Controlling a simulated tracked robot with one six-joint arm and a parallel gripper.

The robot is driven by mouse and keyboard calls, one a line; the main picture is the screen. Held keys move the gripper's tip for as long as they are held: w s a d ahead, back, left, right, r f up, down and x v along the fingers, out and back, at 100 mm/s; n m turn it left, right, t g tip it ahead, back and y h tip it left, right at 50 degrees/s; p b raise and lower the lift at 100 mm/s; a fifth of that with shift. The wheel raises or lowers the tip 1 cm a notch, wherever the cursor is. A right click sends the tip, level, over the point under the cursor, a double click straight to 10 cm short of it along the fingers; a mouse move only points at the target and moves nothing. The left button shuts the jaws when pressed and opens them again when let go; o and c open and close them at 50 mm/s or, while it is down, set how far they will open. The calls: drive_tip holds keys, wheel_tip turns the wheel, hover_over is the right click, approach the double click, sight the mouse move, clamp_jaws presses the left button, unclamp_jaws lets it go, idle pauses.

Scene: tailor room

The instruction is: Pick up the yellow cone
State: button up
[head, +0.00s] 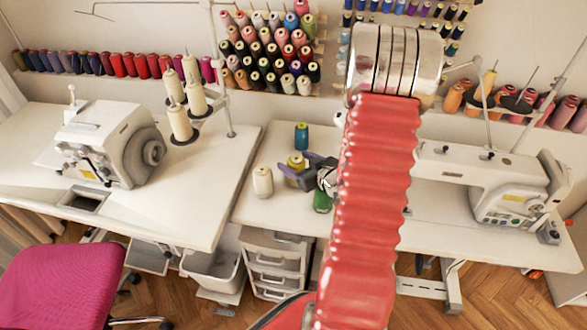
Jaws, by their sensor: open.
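A yellow cone of thread (295,161) stands on the white table, partly hidden by my gripper. My gripper (294,164) is open, with its dark fingers pointing left. The yellow cone shows in the gap between the fingers; I cannot tell whether they touch it.
A blue cone (301,136) stands behind the yellow one, a cream cone (263,181) to its left and a green cone (322,201) close by the gripper. Sewing machines stand left (105,140) and right (500,190). Thread racks (270,50) line the wall.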

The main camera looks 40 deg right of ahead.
drive_tip(key=shift+w+a, duration=0.1)
drive_tip(key=shift+w, duration=0.1)
drive_tip(key=shift+s, duration=0.1)
drive_tip(key=c, duration=1.2)
